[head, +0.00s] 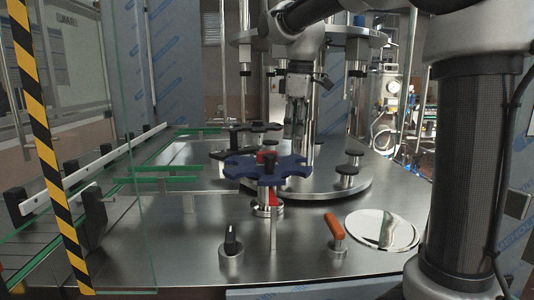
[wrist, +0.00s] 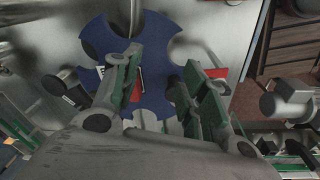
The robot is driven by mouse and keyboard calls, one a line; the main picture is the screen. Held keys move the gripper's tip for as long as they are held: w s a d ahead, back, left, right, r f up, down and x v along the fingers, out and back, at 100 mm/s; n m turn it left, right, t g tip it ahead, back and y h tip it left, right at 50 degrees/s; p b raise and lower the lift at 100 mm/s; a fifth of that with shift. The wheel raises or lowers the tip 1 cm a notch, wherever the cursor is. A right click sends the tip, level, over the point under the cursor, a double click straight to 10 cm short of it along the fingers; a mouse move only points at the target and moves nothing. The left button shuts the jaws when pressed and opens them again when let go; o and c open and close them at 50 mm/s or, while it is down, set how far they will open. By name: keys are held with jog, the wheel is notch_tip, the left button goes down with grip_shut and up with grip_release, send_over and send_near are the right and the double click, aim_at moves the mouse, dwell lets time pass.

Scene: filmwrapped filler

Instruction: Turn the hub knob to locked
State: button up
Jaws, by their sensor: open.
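The blue star wheel (head: 240,172) stands level on a post above the steel table. A small red and dark knob (head: 266,157) sits at its hub. In the wrist view the blue wheel (wrist: 100,42) fills the middle, and a red and dark part (wrist: 138,88) at its hub is partly hidden by the left finger. My gripper (head: 294,135) hangs above the wheel, slightly right of the hub in the head view. In the wrist view my gripper (wrist: 163,80) has its fingers spread and nothing between them. The knob's setting cannot be read.
A black knob (head: 231,240), an orange-handled lever (head: 336,228) and a round plate (head: 372,232) with a metal scoop-like piece are at the table front. A glass panel with a striped post (head: 45,150) stands left. A dark star wheel (head: 250,128) and round pedestals (head: 346,175) stand behind.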

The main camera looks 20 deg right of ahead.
aim_at(267, 152)
jog(key=w+a+n, duration=0.1)
jog(key=w, duration=0.1)
jog(key=w+a+n, duration=0.1)
jog(key=w+a, duration=0.1)
jog(key=w, duration=0.1)
jog(key=w+a+f+n+g, duration=0.1)
jog(key=w+a+n, duration=0.1)
jog(key=shift+w+a, duration=0.25)
jog(key=shift+w, duration=0.15)
jog(key=shift+a+f, duration=0.1)
jog(key=shift+f, duration=0.25)
notch_tip(267, 152, down, 7)
jog(key=shift+f, duration=0.1)
grip_shut()
